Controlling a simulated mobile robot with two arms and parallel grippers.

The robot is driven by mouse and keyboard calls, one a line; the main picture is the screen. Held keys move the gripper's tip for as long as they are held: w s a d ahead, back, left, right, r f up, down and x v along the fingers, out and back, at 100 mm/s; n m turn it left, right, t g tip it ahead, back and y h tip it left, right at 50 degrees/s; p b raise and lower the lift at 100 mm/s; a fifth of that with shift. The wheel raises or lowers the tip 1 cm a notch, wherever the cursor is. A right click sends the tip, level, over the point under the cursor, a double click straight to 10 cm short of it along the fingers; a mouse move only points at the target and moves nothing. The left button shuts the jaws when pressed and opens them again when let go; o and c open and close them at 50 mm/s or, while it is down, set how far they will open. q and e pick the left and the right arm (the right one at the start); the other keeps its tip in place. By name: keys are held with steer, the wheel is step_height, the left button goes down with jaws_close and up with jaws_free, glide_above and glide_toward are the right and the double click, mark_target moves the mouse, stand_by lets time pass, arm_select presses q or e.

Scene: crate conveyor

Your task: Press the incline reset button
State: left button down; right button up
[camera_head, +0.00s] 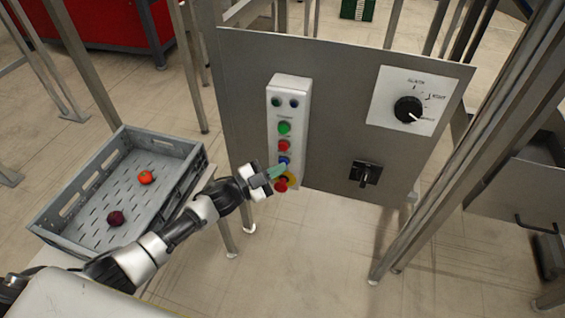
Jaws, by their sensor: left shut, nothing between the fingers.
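A white button box (273,112) is mounted on a grey metal panel (340,80). It carries a green button (285,127), a red button (284,145), a blue button (283,160) and a red emergency-stop knob on yellow (281,185) at the bottom. None of the labels is readable. My left gripper (280,171) is shut and empty, its greenish fingertips at the lower part of the box, just below the blue button and above the red knob. I cannot tell whether the tips touch anything. My right gripper is not in view.
A grey crate (77,185) with a red fruit (146,177) and a dark fruit (116,218) stands at left. A black rotary dial (408,109) and a black switch (365,173) are on the panel's right side. Metal posts stand around the panel.

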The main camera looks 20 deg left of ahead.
arm_select(q)
steer(key=shift+s+p, duration=0.35)
steer(key=shift+s, duration=0.35)
steer(key=s+p, duration=0.2)
steer(key=s, duration=0.3)
steer(key=shift+a, duration=0.15)
stand_by(0.7)
